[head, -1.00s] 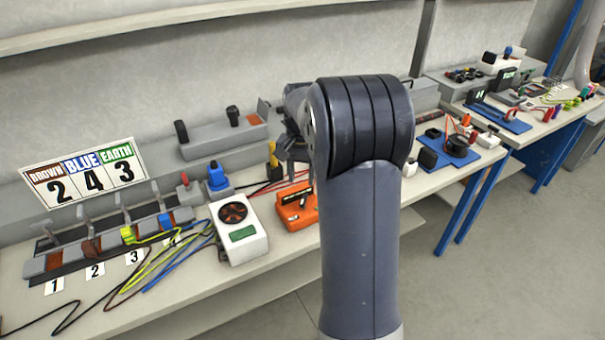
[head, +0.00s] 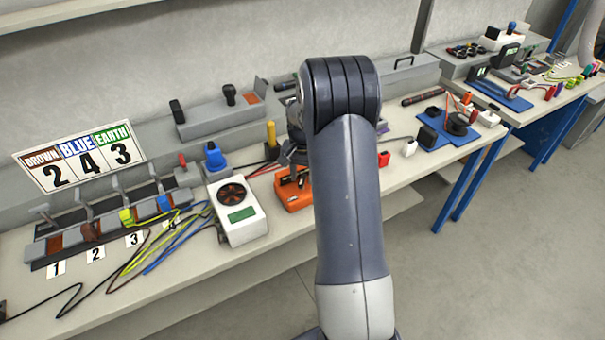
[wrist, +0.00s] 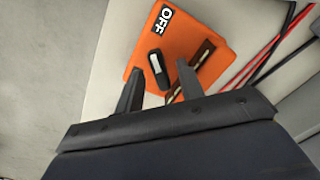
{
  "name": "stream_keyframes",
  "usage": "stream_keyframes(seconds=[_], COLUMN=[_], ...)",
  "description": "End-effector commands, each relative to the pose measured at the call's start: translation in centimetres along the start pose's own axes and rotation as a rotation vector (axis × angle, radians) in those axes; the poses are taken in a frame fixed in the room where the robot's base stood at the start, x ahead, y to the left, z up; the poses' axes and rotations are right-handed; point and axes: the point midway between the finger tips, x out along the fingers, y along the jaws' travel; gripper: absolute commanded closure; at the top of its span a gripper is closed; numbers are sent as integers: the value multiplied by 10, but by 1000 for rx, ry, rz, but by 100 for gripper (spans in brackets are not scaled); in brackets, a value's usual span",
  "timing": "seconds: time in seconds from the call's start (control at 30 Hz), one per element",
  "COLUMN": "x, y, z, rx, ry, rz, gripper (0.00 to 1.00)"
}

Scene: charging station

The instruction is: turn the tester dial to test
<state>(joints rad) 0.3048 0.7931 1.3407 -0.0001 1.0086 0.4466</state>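The orange tester (head: 293,196) lies on the bench, partly hidden behind my arm in the head view. In the wrist view the tester (wrist: 140,57) shows an "OFF" label (wrist: 163,19) near one edge and a black dial (wrist: 158,69) with a pale stripe along its knob. My gripper (wrist: 158,82) is open, its two fingers apart and pointing at the tester. The dial shows between the fingertips, slightly beyond them. I cannot tell the height of the fingertips above the dial. No "test" label is visible.
A white meter box (head: 236,212) with a dark fan-like disc stands left of the tester. Red and black leads (wrist: 275,45) run beside the tester. A yellow-handled tool (head: 271,137) stands behind it. A blue mat (head: 447,134) lies to the right.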

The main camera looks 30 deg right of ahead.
Motion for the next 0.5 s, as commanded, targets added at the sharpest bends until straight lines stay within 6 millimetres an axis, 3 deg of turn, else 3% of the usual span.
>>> stream_keyframes(seconds=[0.27,0.5], x=[2,2], y=[0,0], z=[0,0], rx=[0,0], ry=[1,1], rz=[-1,0], gripper=[64,82])
